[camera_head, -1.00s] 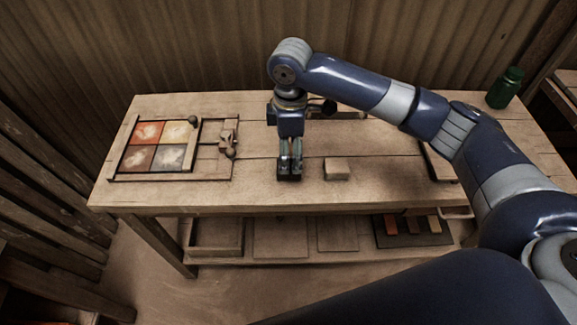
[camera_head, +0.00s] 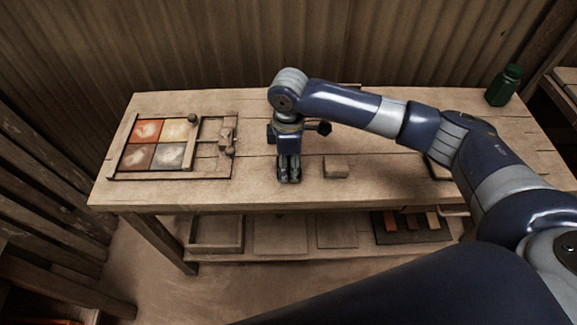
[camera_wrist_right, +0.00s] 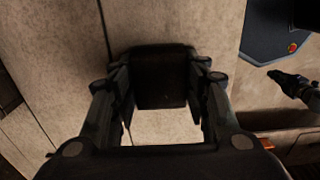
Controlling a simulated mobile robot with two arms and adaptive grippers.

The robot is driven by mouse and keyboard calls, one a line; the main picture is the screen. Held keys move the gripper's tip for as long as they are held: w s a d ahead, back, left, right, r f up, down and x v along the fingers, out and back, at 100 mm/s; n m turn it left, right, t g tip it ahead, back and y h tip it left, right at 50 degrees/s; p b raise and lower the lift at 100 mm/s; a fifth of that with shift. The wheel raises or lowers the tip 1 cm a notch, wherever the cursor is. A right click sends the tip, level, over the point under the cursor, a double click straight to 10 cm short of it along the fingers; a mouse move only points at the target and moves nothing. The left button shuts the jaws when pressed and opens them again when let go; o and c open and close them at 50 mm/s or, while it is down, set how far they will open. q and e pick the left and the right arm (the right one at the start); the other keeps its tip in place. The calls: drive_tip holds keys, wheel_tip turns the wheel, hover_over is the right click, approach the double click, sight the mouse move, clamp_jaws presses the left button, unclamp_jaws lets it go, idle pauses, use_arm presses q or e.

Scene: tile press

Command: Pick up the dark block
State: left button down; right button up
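The dark block (camera_wrist_right: 161,80) stands on the table between the two fingers of my right gripper (camera_wrist_right: 164,92). In the head view the right gripper (camera_head: 289,178) points straight down at the table's front middle, and its fingers largely hide the block. The fingers are spread on both sides of the block and very close to it. Contact is hard to make out, and I see no clear grip. A dark jointed part at the right edge of the right wrist view may be my left gripper (camera_wrist_right: 292,84); its fingers are unclear.
A light wooden block (camera_head: 336,168) sits just right of the right gripper. A framed board with coloured tiles (camera_head: 114,176) lies on the left of the table (camera_head: 255,197). A green bottle (camera_head: 504,86) stands at the back right. Trays lie on the lower shelf (camera_head: 290,258).

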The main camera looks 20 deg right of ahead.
sight(289, 166)
drive_tip(key=shift+w+r, duration=0.1)
drive_tip(key=shift+r, duration=0.3)
drive_tip(key=r, duration=0.1)
drive_tip(key=s+r, duration=0.1)
drive_tip(key=shift+r+b, duration=0.3)
drive_tip(key=shift+r, duration=0.05)
use_arm(q)
drive_tip(key=shift+w+f+b, duration=0.4)
drive_tip(key=shift+w+f, duration=0.1)
drive_tip(key=shift+f, duration=0.15)
use_arm(e)
drive_tip(key=s+r, duration=0.1)
drive_tip(key=s, duration=1.4)
drive_tip(key=shift+a+r, duration=0.25)
drive_tip(key=shift+a, duration=0.2)
drive_tip(key=o, duration=0.4)
drive_tip(key=shift+c, duration=1.4)
